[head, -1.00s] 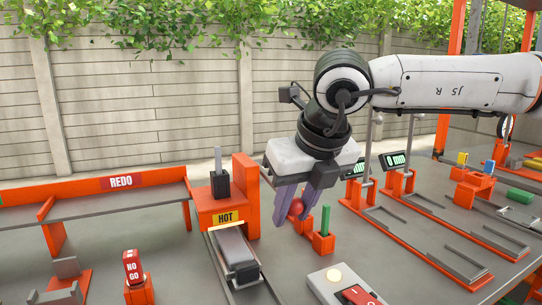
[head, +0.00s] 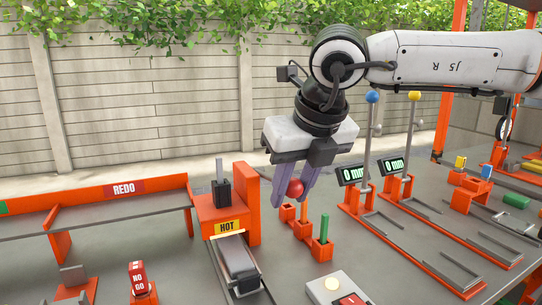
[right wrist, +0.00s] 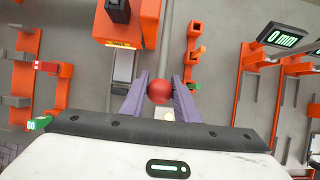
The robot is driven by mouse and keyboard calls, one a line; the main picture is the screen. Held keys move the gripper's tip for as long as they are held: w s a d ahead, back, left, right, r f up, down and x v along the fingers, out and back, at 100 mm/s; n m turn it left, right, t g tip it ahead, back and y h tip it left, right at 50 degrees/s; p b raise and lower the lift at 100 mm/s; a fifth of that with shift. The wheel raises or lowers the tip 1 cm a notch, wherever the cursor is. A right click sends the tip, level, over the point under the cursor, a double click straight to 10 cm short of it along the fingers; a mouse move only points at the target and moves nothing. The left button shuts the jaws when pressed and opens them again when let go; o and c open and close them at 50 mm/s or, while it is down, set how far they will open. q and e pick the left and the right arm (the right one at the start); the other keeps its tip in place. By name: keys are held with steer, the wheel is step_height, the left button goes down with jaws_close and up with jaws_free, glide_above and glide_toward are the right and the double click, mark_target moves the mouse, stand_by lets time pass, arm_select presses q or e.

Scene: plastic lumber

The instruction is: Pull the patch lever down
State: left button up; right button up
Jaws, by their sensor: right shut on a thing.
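My right gripper (head: 292,197) is shut on a red ball (head: 295,188), above the orange holder. In the right wrist view the ball (right wrist: 159,91) sits between the purple fingers (right wrist: 160,88). Whether a rod is attached to the ball cannot be told. No label says patch. Two upright metal levers, one with a blue knob (head: 372,97) and one with a yellow knob (head: 414,96), stand at the 0 mm gauges. A short grey upright (head: 219,170) rises from a black block on the HOT station (head: 212,205). My left gripper is not in view.
The orange holder (head: 322,252) has several sockets, with a green stick (head: 324,228) in one. A grey box with a red switch (head: 350,300) is at the front. The REDO shelf (head: 95,215) is left. Grey rails (head: 440,262) run along the right.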

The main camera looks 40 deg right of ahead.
steer(key=shift+w+d+r+p, duration=0.1)
steer(key=shift+w+r+p, duration=0.15)
steer(key=shift+r+p, duration=0.7)
steer(key=shift+w+r+p, duration=0.2)
steer(key=shift+r+p, duration=0.2)
steer(key=shift+r, duration=0.9)
steer(key=o, duration=1.1)
steer(key=shift+s, duration=0.25)
steer(key=shift+w, duration=0.1)
steer(key=shift+r+p, duration=2)
steer(key=shift+r, duration=1.05)
